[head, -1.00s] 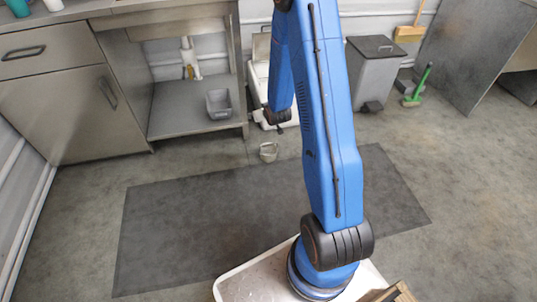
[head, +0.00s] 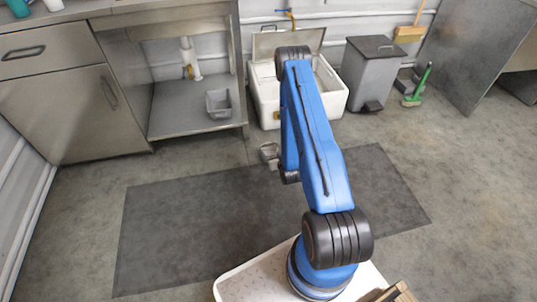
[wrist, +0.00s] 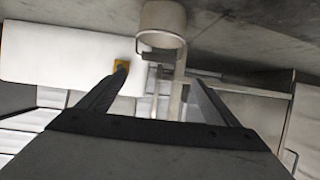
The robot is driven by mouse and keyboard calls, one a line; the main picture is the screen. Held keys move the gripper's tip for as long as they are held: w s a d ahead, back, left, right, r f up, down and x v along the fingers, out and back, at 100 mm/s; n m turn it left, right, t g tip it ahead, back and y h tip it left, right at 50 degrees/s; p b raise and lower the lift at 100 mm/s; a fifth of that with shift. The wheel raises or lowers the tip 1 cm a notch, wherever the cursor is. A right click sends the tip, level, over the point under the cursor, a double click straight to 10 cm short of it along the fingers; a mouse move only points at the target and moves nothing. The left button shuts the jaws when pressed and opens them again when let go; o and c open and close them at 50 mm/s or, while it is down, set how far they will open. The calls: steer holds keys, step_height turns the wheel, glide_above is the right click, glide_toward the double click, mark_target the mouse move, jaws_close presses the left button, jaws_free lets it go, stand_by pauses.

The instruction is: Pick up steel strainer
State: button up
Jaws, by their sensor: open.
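A small pale metal cup-shaped thing, which looks like the steel strainer (head: 267,151), is on the floor near the back edge of the dark mat, beside my blue arm. In the wrist view a round cup-like body with a thin wire handle, apparently the same strainer (wrist: 163,22), shows at the top, beyond the fingertips. My gripper (wrist: 158,88) is open, its two dark fingers spread with nothing between them. The strainer appears apart from the fingers. In the head view my gripper is mostly hidden behind my arm.
A white chest (head: 335,99) with its lid raised stands behind my arm. A grey bin (head: 377,75) and green brush (head: 416,84) are to its right. A steel cabinet (head: 70,115) and shelf with a grey tub (head: 218,104) are left. The dark mat (head: 200,220) is clear.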

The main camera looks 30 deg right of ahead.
steer(key=x, duration=0.5)
steer(key=f+x, duration=0.1)
steer(key=x, duration=1.1)
steer(key=shift+s+d+f, duration=0.15)
steer(key=shift+s+d, duration=0.05)
steer(key=shift+s, duration=0.1)
steer(key=shift+c, duration=0.6)
steer(key=c, duration=1.1)
